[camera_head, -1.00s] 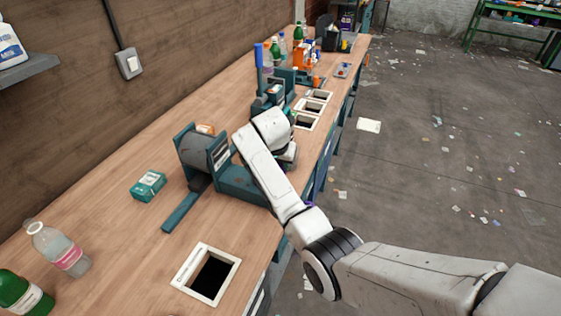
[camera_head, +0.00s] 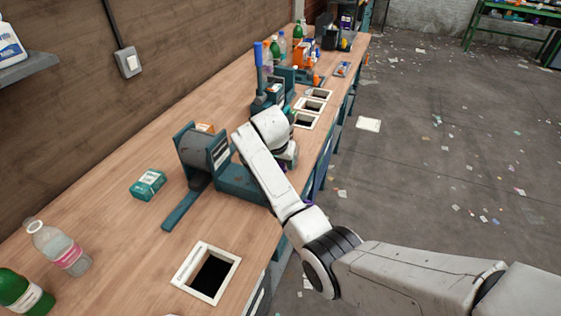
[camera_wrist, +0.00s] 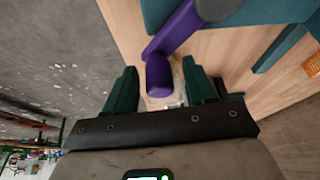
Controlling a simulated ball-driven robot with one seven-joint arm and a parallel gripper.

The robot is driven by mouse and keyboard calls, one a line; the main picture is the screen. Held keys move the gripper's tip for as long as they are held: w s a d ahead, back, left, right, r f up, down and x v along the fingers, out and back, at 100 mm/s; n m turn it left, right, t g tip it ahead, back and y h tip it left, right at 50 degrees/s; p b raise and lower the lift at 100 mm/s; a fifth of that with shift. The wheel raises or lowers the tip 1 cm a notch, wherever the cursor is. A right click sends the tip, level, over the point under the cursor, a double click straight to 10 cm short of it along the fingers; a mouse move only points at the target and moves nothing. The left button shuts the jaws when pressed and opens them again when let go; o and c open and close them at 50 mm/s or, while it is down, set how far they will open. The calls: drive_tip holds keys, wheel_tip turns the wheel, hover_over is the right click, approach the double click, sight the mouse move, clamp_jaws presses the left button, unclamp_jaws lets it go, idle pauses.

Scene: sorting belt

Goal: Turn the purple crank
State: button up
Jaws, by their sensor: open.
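The purple crank (camera_wrist: 176,32) shows in the wrist view, with its arm running from a teal machine part down to a rounded purple handle (camera_wrist: 158,74). My gripper (camera_wrist: 160,84) is open, with one dark green finger on each side of the handle's end. I cannot tell whether either finger touches it. In the head view my own arm hides the gripper and most of the crank. Only a small purple patch shows beside my arm at the bench's front edge. The teal machine with a grey drum (camera_head: 196,150) stands on the bench behind my arm.
The wooden bench (camera_head: 120,215) carries a teal carton (camera_head: 148,184), bottles at the left, and a framed square hole (camera_head: 233,262) in front. A blue-handled lever (camera_head: 259,56) and more framed holes are farther back. The floor at the right is open, with scattered litter.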

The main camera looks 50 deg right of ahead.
drive_tip(key=b+v, duration=0.1)
drive_tip(key=v, duration=0.9)
drive_tip(key=shift+r, duration=0.35)
drive_tip(key=shift+s+a, duration=0.1)
drive_tip(key=shift+a, duration=0.1)
drive_tip(key=s+a+f+n+y, duration=0.1)
drive_tip(key=s+a+f+n, duration=0.2)
drive_tip(key=s+a+f, duration=0.3)
drive_tip(key=s+a+f+n+y, duration=0.1)
drive_tip(key=s+a+f+n, duration=0.25)
drive_tip(key=s+f, duration=0.55)
drive_tip(key=s+a+f+n+y, duration=0.1)
drive_tip(key=s+a+n, duration=0.2)
drive_tip(key=s, duration=0.6)
drive_tip(key=s+a+f+n+g, duration=0.1)
drive_tip(key=s+a, duration=0.4)
drive_tip(key=s, duration=0.5)
drive_tip(key=shift+f+n+y, duration=0.4)
drive_tip(key=shift+f+n, duration=0.05)
drive_tip(key=shift+n, duration=0.5)
